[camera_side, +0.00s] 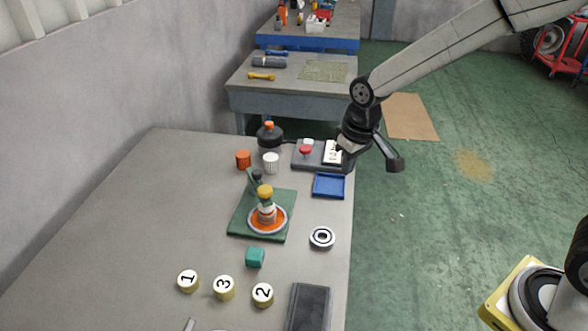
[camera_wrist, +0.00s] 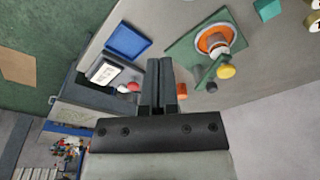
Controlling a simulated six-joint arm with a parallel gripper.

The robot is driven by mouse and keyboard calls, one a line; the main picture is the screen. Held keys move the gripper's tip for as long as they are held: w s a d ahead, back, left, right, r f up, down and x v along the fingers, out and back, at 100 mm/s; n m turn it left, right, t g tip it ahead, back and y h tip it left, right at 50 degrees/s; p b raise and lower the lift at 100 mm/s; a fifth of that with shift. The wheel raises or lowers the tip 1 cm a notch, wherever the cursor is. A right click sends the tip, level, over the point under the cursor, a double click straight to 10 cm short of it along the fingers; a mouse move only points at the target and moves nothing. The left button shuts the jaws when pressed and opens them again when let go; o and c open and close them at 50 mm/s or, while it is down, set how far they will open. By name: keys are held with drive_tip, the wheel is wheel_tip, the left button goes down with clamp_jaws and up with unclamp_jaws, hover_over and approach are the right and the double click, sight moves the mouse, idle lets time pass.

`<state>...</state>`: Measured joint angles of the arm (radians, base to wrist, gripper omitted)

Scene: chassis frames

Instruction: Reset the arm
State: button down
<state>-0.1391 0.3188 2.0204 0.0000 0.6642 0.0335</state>
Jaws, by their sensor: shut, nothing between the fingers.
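My gripper (camera_wrist: 159,65) shows in the wrist view with its two dark fingers side by side, shut and empty. In the side view my arm's end hangs over the table's right edge, near a grey device with a red button (camera_side: 305,150) and a white display (camera_side: 333,151). The fingertips are hard to make out there. In the wrist view the device's display (camera_wrist: 104,72) and red button (camera_wrist: 133,87) lie left of the fingers. I cannot tell whether the gripper touches the device.
A blue tray (camera_side: 329,186), dark bottle (camera_side: 269,136), orange cup (camera_side: 243,160) and white cup (camera_side: 271,163) stand nearby. A green board (camera_side: 246,222) bears an orange plate and yellow-capped bottle (camera_side: 266,196). A ring (camera_side: 322,238), teal cube (camera_side: 255,257) and numbered discs (camera_side: 224,287) lie nearer.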

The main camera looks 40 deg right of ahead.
drive_tip(key=s+d+f, duration=0.1)
drive_tip(key=s+d, duration=0.2)
drive_tip(key=s, duration=0.3)
drive_tip(key=s+d+f+m+t, duration=0.1)
drive_tip(key=s+d, duration=0.1)
drive_tip(key=s, duration=0.5)
drive_tip(key=shift+s+d+f, duration=0.15)
drive_tip(key=shift+d+f, duration=0.15)
drive_tip(key=shift+d, duration=0.1)
